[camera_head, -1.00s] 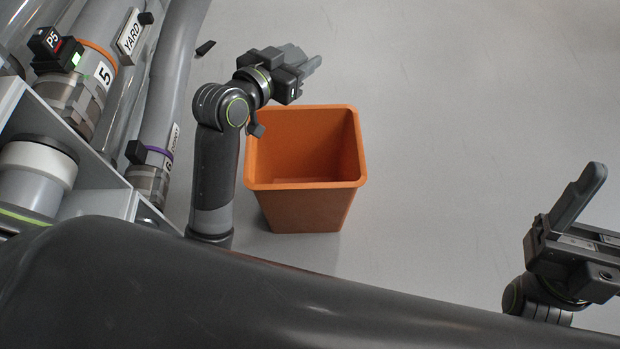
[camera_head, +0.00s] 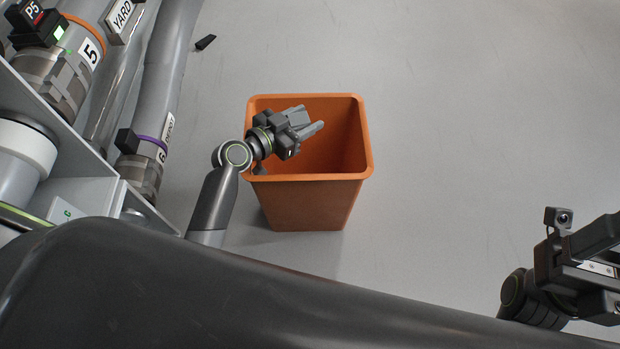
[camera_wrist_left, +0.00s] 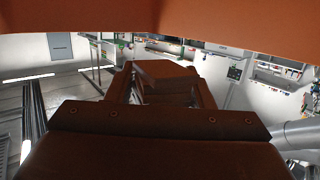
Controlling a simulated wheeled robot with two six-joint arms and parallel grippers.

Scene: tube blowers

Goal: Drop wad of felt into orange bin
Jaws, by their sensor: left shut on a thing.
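The orange bin (camera_head: 310,205) stands on the floor in the middle of the head view, its mouth open upward. My left gripper (camera_head: 309,121) is over the bin's mouth, within the rim in the picture. It is shut on a small grey wad of felt (camera_head: 298,117), which is mostly hidden between the fingers. In the left wrist view the wad (camera_wrist_left: 165,71) shows as a dim lump between the fingers, and the bin (camera_wrist_left: 240,25) fills the top edge. My right gripper (camera_head: 600,240) is at the right edge, partly cut off, well away from the bin.
Grey tubes (camera_head: 155,90) with labels and a pale rack (camera_head: 85,195) stand at the left. A small black piece (camera_head: 205,42) lies on the floor behind the bin. The floor right of the bin is clear.

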